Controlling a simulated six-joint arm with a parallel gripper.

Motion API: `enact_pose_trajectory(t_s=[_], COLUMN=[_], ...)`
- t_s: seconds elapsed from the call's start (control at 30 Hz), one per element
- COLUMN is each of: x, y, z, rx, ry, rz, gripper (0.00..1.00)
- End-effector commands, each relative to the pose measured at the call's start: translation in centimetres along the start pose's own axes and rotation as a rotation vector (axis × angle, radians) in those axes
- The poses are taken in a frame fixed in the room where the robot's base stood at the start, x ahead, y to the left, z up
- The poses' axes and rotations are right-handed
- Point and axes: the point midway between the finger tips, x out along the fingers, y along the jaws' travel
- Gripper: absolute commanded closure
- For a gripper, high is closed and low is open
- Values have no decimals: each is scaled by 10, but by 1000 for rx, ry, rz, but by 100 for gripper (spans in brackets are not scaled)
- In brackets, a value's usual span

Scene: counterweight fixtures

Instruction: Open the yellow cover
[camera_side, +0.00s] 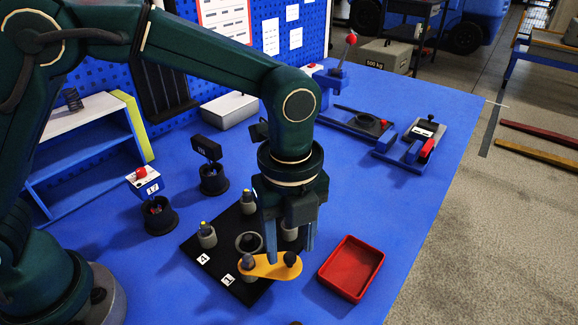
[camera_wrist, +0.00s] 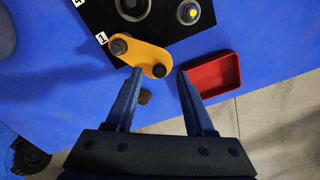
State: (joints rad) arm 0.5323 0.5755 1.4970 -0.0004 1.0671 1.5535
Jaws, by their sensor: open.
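The yellow cover (camera_side: 268,267) is a flat, rounded plate with a dark knob at each end. It lies at the front edge of a black board, near a white label, and also shows in the wrist view (camera_wrist: 138,54). My gripper (camera_side: 291,252) points down over the cover's right end in the side view. In the wrist view the fingertips (camera_wrist: 158,73) are on either side of the knob at the cover's right end. I cannot tell how far above the cover they are. What the cover hides is not visible.
A red tray (camera_side: 352,268) stands just right of the board. The black board (camera_side: 205,262) carries several grey cylinders, some with yellow tops. Two black holders (camera_side: 160,218) stand behind it to the left. Blue table is clear right of the tray.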

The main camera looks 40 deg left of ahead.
Motion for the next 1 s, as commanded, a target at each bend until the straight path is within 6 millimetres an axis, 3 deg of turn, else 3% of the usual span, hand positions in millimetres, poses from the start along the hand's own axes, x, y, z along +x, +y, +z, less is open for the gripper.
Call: enact_pose_trajectory(t_s=[0.1, 0.3, 0.67, 0.83, 1.0], x=[-18, -37, -40, -71, -111], y=[-1, 0, 0, -1, 25], z=[0, 0, 3, 24, 55], rx=[0, 0, -8, -73, -255], ry=[0, 0, 0, -2, -8], rz=[-7, -4, -3, -89, -198], gripper=[46, 46, 46, 46, 46])
